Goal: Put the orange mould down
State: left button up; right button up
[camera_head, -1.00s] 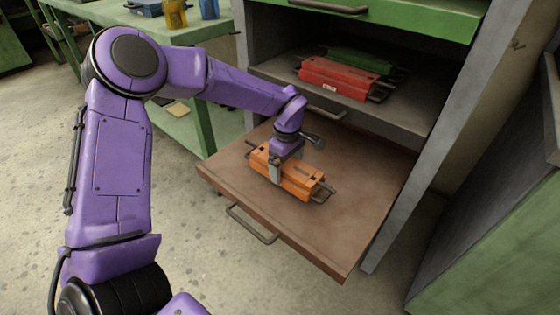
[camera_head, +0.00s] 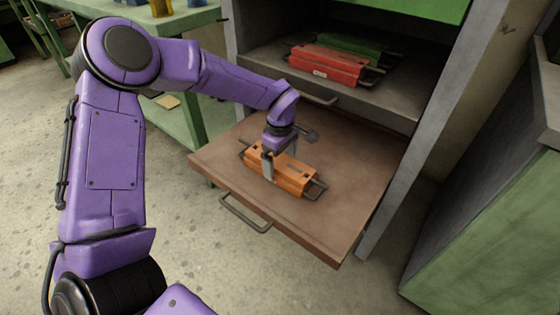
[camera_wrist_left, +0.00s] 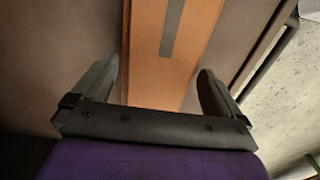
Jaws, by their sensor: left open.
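The orange mould (camera_head: 294,178) is a long block with dark bar handles at its ends. It lies on the brown pulled-out shelf (camera_head: 222,158) of the cabinet. My left gripper (camera_head: 276,166) is over the mould near its far left part, with one finger down on each side of it. In the left wrist view the mould (camera_wrist_left: 160,72) runs between the two fingers of the open gripper (camera_wrist_left: 158,92), with a gap on both sides. My right gripper is not in view.
A red mould (camera_head: 326,65) and a green mould (camera_head: 350,46) lie on the grey shelf above. A handle (camera_head: 246,214) sticks out from the pulled-out shelf's front. A green table (camera_head: 192,22) stands at the back left. The shelf's right part is bare.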

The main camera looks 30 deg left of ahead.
pick_arm(q)
notch_tip(320, 180, up, 10)
jog(key=p, duration=0.3)
jog(key=shift+r, duration=0.2)
jog(key=shift+r, duration=0.1)
